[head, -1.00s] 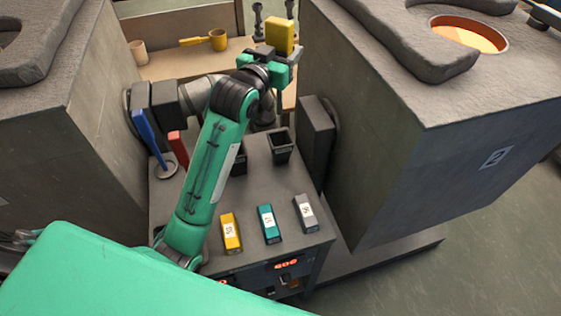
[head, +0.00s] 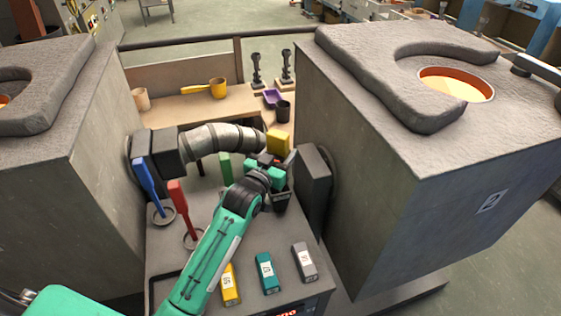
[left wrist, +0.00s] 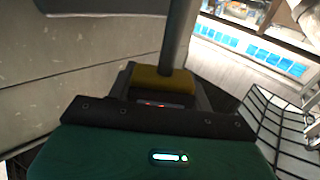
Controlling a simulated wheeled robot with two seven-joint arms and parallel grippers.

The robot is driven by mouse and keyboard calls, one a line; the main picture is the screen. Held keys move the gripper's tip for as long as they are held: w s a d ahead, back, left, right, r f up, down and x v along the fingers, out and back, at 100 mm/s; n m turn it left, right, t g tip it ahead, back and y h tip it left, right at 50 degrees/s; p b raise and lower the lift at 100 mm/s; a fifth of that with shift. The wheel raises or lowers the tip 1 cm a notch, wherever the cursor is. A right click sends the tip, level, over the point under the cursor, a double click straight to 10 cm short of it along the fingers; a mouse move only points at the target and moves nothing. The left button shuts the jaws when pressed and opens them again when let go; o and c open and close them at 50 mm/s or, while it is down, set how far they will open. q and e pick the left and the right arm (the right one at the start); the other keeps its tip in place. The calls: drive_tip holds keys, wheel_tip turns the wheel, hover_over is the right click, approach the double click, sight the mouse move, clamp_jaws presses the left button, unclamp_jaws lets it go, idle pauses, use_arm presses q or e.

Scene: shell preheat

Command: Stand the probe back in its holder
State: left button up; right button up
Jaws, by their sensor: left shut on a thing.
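The probe has a yellow block-shaped head (head: 278,142). My left gripper (head: 270,162) is shut on it, above the back right of the cabinet top. In the left wrist view the yellow head (left wrist: 163,80) sits between the dark fingers, and a grey rod (left wrist: 179,35) extends from it. A black cup-like holder (head: 281,201) stands on the cabinet top just below the gripper and is partly hidden by it. The rod is hidden in the head view, so I cannot tell whether its tip is inside the holder. My right gripper is not in view.
Grey furnace blocks stand left (head: 60,190) and right (head: 400,170). Blue (head: 146,178) and red (head: 179,205) handles stand in rings at left; a green one (head: 224,167) stands behind. Yellow (head: 230,285), teal (head: 267,272) and grey (head: 304,262) labelled blocks lie in front.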

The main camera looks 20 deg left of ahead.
use_arm(q)
wheel_tip(320, 180, down, 4)
drive_tip(key=shift+r, duration=0.2)
drive_tip(key=o, duration=1)
drive_tip(key=shift+f, duration=0.1)
drive_tip(key=shift+s+a+b, duration=0.3)
drive_tip(key=shift+s+a, duration=0.1)
drive_tip(key=shift+s, duration=1.55)
drive_tip(key=shift+s+a+b, duration=0.35)
drive_tip(key=shift+s, duration=1.65)
drive_tip(key=shift+s+a+b, duration=0.3)
drive_tip(key=shift+s+a, duration=0.1)
drive_tip(key=shift+s, duration=1.55)
